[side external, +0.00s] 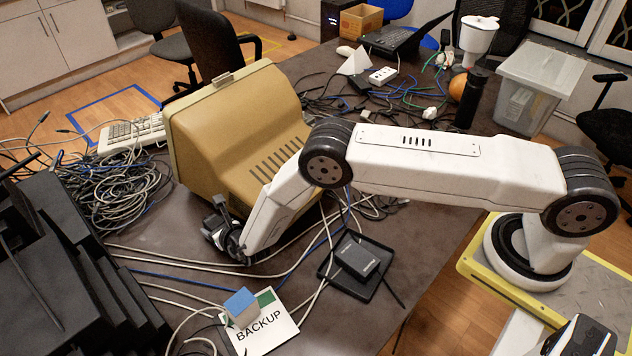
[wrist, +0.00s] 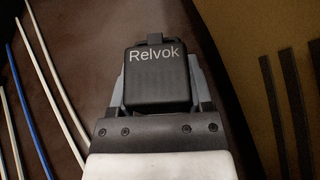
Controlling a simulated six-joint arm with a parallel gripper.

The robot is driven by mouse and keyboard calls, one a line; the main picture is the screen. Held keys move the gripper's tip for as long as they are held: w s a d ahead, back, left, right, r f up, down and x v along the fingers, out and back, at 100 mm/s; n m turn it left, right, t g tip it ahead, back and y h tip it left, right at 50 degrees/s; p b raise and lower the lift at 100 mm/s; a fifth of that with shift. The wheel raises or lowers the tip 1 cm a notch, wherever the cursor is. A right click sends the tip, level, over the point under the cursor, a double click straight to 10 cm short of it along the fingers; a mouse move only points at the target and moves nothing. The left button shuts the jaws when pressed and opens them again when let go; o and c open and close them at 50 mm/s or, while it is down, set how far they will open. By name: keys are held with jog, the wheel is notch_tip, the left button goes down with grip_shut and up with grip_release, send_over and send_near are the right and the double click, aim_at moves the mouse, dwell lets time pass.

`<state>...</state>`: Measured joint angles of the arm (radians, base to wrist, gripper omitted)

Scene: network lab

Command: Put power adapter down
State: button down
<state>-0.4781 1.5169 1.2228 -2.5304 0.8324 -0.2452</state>
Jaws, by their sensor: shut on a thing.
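The power adapter (wrist: 157,78) is a black block with a small tab and white "Relvok" lettering, seen in the wrist view. My gripper (wrist: 157,92) is shut on it, with one grey finger on each side. In the side view my gripper (side external: 222,232) points down at the dark table, in front of the tan monitor. The adapter is hard to make out there among the dark gripper parts, and I cannot tell whether it touches the table.
The tan monitor (side external: 235,125) stands close behind my gripper. White and blue cables (wrist: 48,85) run alongside. A black tray (side external: 325,271) holds a dark box (side external: 357,257). A blue-topped cube (side external: 241,306) sits on a BACKUP card (side external: 265,335). Black stepped equipment (side external: 75,270) fills the left.

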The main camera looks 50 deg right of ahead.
jog(key=shift+f, duration=0.1)
jog(key=shift+c, duration=1.4)
grip_release()
jog(key=shift+s+r, duration=0.3)
jog(key=shift+s, duration=0.15)
jog(key=shift+v, duration=5.55)
jog(key=shift+c, duration=0.4)
